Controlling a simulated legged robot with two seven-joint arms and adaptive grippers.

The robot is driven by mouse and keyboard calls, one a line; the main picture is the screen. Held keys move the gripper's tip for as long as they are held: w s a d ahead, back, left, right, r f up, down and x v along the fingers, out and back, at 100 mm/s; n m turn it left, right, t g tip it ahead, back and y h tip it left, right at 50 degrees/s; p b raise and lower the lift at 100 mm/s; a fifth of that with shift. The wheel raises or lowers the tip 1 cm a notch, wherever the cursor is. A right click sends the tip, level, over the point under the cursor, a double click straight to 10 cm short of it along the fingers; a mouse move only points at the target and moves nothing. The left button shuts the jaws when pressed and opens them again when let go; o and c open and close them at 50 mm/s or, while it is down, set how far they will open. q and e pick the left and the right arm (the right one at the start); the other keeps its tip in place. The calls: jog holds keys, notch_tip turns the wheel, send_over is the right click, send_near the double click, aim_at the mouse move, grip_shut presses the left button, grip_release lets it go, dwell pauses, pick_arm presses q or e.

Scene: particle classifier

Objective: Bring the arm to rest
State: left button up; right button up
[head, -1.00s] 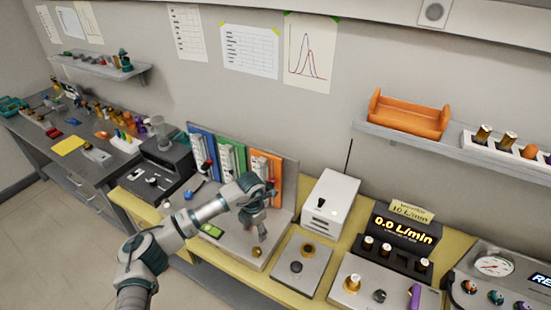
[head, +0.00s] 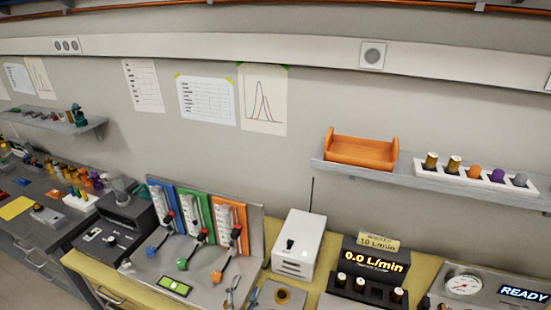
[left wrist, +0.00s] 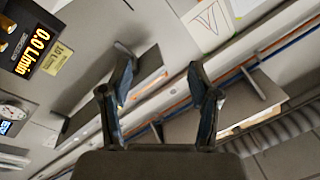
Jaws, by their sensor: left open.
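My left gripper (head: 240,293) shows only as its finger ends at the bottom edge of the head view, pointing up in front of the panel with the coloured levers. The rest of the left arm is out of that view. In the left wrist view the gripper (left wrist: 160,75) has its two dark fingers spread wide, with nothing between them. The wrist camera sees the scene strongly tilted. My right gripper is in neither view.
The lever panel (head: 205,262) has blue, green and orange backs. A white box (head: 298,245) and a display reading 0.0 L/min (head: 375,258) stand to its right. An orange tray (head: 360,152) sits on the wall shelf (head: 405,178). A gauge unit (head: 465,287) is at right.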

pick_arm(q)
jog(key=s+a+f+n+g+y, duration=0.3)
jog(key=s+a+f+n+g, duration=0.15)
jog(key=f, duration=0.35)
jog(key=s+a+f+n+g+y, duration=0.2)
jog(key=s+a+f+n+g, duration=0.1)
jog(key=s+a+f, duration=0.4)
jog(key=s+a+f+n+g, duration=0.1)
jog(key=s+f+g, duration=0.3)
jog(key=s, duration=0.5)
jog(key=s+f+n+g, duration=0.1)
jog(key=s+f+g, duration=0.3)
jog(key=s, duration=0.4)
jog(key=s+f+g, duration=0.2)
jog(key=s+f, duration=0.1)
jog(key=f, duration=2.6)
jog(key=s+a+f, duration=0.3)
jog(key=s+f, duration=1)
jog(key=s, duration=0.4)
jog(key=shift+f+m, duration=0.3)
jog(key=shift+m, duration=0.15)
